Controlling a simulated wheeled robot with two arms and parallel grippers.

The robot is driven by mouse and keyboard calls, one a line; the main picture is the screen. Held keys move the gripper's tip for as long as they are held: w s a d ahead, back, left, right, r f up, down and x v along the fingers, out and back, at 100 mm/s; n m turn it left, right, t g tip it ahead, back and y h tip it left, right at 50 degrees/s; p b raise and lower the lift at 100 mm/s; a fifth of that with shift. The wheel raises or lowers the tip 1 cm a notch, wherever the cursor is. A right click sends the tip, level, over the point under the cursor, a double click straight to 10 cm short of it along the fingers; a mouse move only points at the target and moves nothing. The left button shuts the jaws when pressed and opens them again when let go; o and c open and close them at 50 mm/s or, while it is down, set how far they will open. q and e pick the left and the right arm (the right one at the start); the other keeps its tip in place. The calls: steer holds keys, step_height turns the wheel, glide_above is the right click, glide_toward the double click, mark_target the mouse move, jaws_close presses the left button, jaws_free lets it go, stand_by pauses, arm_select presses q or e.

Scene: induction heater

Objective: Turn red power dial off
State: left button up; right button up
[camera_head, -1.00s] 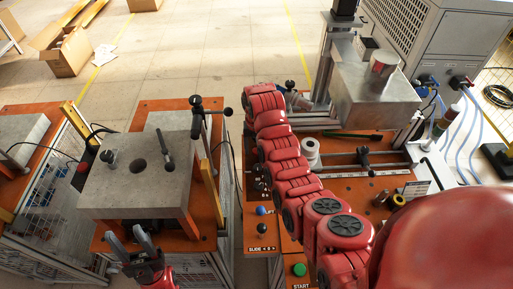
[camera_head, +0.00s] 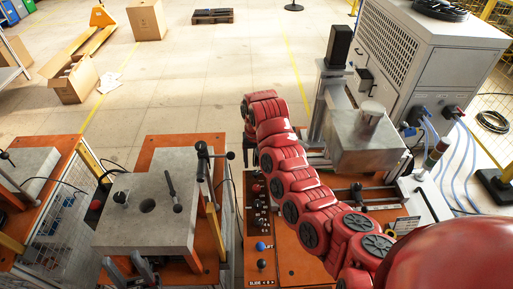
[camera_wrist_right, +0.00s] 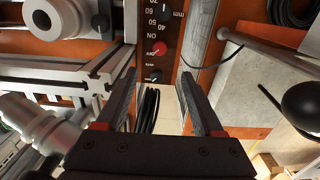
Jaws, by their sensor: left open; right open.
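The red power dial (camera_wrist_right: 159,48) sits on a dark panel (camera_wrist_right: 171,22) with ON and number markings in the right wrist view. My right gripper (camera_wrist_right: 157,78) is open and empty; the dial appears just beyond its fingertips, between their lines, apart from both. A black knob (camera_wrist_right: 153,76) shows between the fingers. In the head view the control panel (camera_head: 262,222) stands left of my red right arm, with a small reddish knob near its top; the right fingers are largely hidden there. My left gripper (camera_head: 130,270) is open and empty at the bottom left, far from the dial.
A grey block (camera_head: 150,215) on an orange table stands left of the panel. A metal box (camera_head: 365,140) and rails lie right of my arm. In the wrist view, black cables (camera_wrist_right: 148,108) hang between the fingers and an aluminium profile (camera_wrist_right: 105,70) runs close to the left finger.

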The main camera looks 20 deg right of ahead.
step_height(320, 180, up, 4)
steer(key=shift+f, duration=0.15)
stand_by(0.6)
